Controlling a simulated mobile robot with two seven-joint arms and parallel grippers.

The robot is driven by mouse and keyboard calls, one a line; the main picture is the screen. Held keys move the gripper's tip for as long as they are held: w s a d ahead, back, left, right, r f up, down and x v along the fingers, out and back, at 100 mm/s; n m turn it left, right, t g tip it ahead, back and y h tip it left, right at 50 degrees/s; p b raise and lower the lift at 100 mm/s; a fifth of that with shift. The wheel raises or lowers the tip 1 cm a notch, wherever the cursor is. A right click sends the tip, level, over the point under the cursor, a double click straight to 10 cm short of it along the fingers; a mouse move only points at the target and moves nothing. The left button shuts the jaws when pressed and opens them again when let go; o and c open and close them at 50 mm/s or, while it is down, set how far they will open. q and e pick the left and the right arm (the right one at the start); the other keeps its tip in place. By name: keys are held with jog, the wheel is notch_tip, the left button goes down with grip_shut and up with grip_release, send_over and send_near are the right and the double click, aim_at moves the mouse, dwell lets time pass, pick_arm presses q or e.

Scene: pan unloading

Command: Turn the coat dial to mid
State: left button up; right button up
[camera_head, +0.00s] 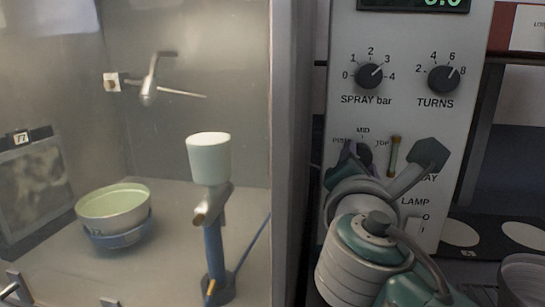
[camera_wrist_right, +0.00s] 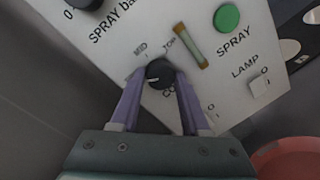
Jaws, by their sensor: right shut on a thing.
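The coat dial (camera_head: 365,152) is a small black knob low on the grey control panel (camera_head: 440,120), under the labels MID and TOP and a partly hidden label at left. In the right wrist view the dial (camera_wrist_right: 160,72) has a white pointer line that points left, away from TOP and to the left of MID. My right gripper (camera_wrist_right: 158,88) has its two purple fingers on either side of the dial and is shut on it. In the head view my right gripper (camera_head: 356,160) and wrist cover the panel's lower part. My left gripper is not in view.
The spray bar dial (camera_head: 369,76) and turns dial (camera_head: 443,79) sit above. A glass tube (camera_wrist_right: 187,45), green spray button (camera_wrist_right: 227,17) and lamp switch (camera_wrist_right: 260,87) are close beside the coat dial.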

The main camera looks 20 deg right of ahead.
grip_shut()
jog(key=shift+m, duration=0.4)
jog(key=m+b, duration=0.2)
jog(key=m, duration=0.3)
jog(key=shift+y, duration=0.4)
jog(key=m+y+b, duration=0.1)
jog(key=m, duration=0.4)
jog(key=shift+s+d+r, duration=0.1)
jog(key=shift+m, duration=0.3)
